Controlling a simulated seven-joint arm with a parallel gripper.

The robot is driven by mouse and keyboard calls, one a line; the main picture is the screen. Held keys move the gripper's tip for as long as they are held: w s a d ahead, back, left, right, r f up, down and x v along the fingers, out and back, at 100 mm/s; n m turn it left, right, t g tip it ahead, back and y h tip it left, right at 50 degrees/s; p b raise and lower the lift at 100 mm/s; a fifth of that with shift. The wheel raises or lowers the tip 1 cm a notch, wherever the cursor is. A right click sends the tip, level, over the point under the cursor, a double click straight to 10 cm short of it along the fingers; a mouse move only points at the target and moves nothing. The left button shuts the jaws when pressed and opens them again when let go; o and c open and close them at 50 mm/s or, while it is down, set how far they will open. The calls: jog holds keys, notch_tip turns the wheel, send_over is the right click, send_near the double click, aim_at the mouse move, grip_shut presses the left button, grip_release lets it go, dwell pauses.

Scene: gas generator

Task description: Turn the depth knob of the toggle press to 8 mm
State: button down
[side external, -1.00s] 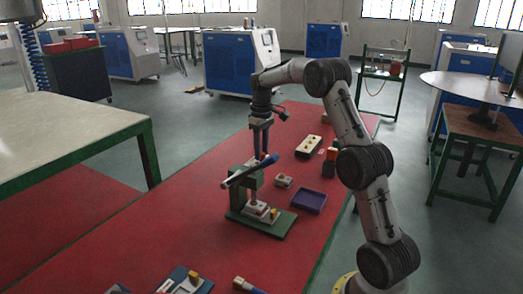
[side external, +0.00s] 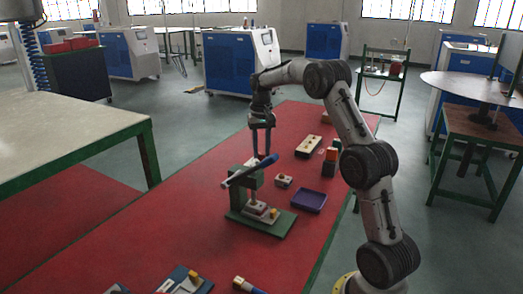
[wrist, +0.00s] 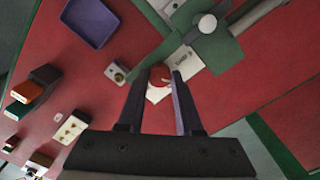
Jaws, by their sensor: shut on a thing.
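In the wrist view the press (wrist: 222,50) is at the top right. The red depth knob (wrist: 160,74) has a pale mark on its top and sits over a white plate (wrist: 157,95). My gripper (wrist: 158,78) points down with its two fingers on either side of the knob, shut on it. The scale reading is not legible.
A purple tray (side external: 308,201) and a small grey block with a round top (side external: 283,181) lie right of the press. A cream block with dark holes (side external: 308,146) and orange and dark blocks (side external: 330,161) are behind. Red table is clear left of the press.

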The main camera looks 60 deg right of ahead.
aim_at(261, 153)
jog(key=m, duration=0.5)
jog(key=shift+r+m, duration=0.1)
jog(key=shift+m, duration=0.3)
dwell(0.4)
jog(key=c, duration=0.6)
grip_release()
notch_tip(261, 153, up, 14)
jog(key=shift+f, duration=0.1)
